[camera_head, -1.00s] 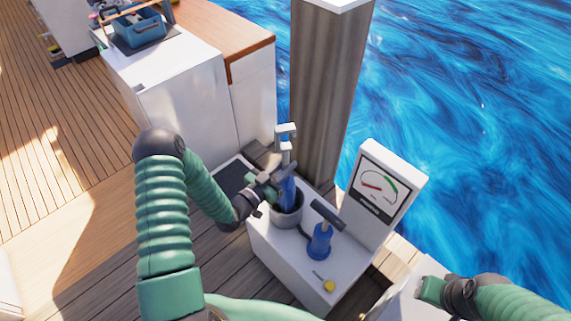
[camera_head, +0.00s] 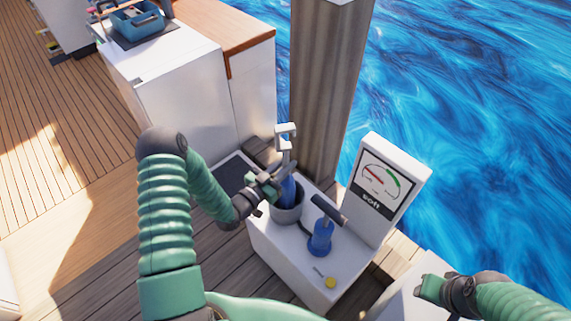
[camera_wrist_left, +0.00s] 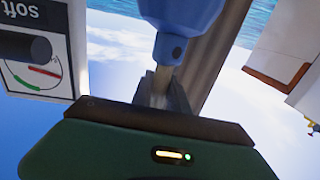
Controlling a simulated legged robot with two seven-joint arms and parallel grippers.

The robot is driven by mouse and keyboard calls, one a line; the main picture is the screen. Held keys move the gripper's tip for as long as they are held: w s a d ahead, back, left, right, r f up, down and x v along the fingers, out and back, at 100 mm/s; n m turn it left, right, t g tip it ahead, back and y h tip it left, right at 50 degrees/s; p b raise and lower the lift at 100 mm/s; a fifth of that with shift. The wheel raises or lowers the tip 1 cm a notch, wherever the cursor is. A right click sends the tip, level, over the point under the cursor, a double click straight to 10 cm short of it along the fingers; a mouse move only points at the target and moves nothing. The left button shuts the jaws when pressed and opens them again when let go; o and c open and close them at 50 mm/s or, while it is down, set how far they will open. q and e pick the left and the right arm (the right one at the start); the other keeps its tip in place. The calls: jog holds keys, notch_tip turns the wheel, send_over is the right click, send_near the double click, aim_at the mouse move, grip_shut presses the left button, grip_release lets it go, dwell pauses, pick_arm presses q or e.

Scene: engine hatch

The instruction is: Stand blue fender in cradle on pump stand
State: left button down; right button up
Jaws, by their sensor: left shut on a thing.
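The blue fender (camera_head: 289,190) stands roughly upright with its lower end inside the grey round cradle (camera_head: 287,214) on the white pump stand (camera_head: 275,243). The cradle's rim hides its bottom. My left gripper (camera_head: 279,178) is at the fender's upper part and shut on it. In the left wrist view the fender (camera_wrist_left: 182,18) shows a rounded blue end with a dark hole, and a pale narrow piece runs from it to the gripper's fingers (camera_wrist_left: 162,88). My right gripper (camera_head: 432,287) is at the lower right, away from the fender; its jaw state is unclear.
A blue hand pump (camera_head: 320,240) with a dark handle stands right of the cradle, near a yellow knob (camera_head: 329,283). A gauge panel (camera_head: 381,187) reading "soft" rises behind.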

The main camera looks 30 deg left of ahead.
pick_arm(q)
jog(key=c, duration=1.2)
grip_release()
jog(key=shift+f, duration=0.1)
jog(key=p+v, duration=0.1)
jog(key=v, duration=1.6)
jog(key=shift+w, duration=0.1)
jog(key=shift+a, duration=0.1)
